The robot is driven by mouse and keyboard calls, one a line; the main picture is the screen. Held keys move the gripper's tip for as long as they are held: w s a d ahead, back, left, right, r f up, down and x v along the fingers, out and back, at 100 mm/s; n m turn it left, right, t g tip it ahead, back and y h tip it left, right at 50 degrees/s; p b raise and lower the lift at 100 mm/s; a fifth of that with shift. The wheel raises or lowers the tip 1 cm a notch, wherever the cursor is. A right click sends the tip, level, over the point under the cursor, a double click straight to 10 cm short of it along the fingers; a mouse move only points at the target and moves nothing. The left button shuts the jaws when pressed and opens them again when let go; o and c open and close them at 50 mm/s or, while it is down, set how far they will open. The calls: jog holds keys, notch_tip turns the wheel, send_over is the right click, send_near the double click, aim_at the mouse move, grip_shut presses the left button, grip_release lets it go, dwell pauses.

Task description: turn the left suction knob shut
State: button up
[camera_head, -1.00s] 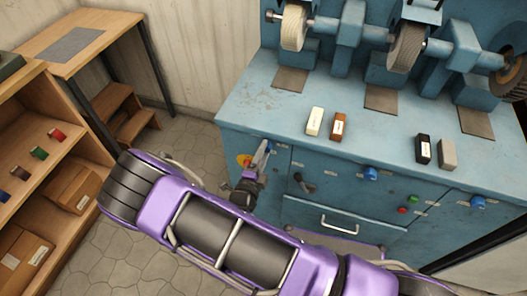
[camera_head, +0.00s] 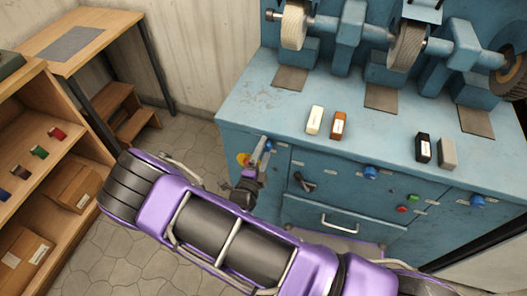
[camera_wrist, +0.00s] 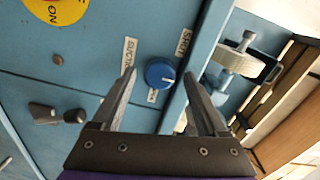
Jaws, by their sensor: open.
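The left suction knob (camera_wrist: 158,72) is a round blue dial with a white pointer mark, on the blue cabinet front in the wrist view. Its mark points right and slightly down, between the SHUT label (camera_wrist: 183,43) and a small lower label (camera_wrist: 152,96). A SUCTION label (camera_wrist: 129,54) is on its left. My gripper (camera_wrist: 160,77) is open, with one finger on each side of the knob in the picture; I cannot tell whether either touches it. In the head view the knob (camera_head: 268,146) shows at the cabinet's left end, by my gripper (camera_head: 260,158).
A yellow and red ON switch (camera_wrist: 55,8) and a black lever (camera_wrist: 55,114) are near the knob. More blue knobs (camera_head: 371,173) sit farther right. Small blocks (camera_head: 338,125) lie on the bench top (camera_head: 260,105). A wooden shelf (camera_head: 75,150) stands at the left.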

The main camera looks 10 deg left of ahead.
jog(key=s+a, duration=0.1)
jog(key=s, duration=1.6)
jog(key=shift+s+a+r, duration=0.2)
jog(key=shift+r, duration=0.15)
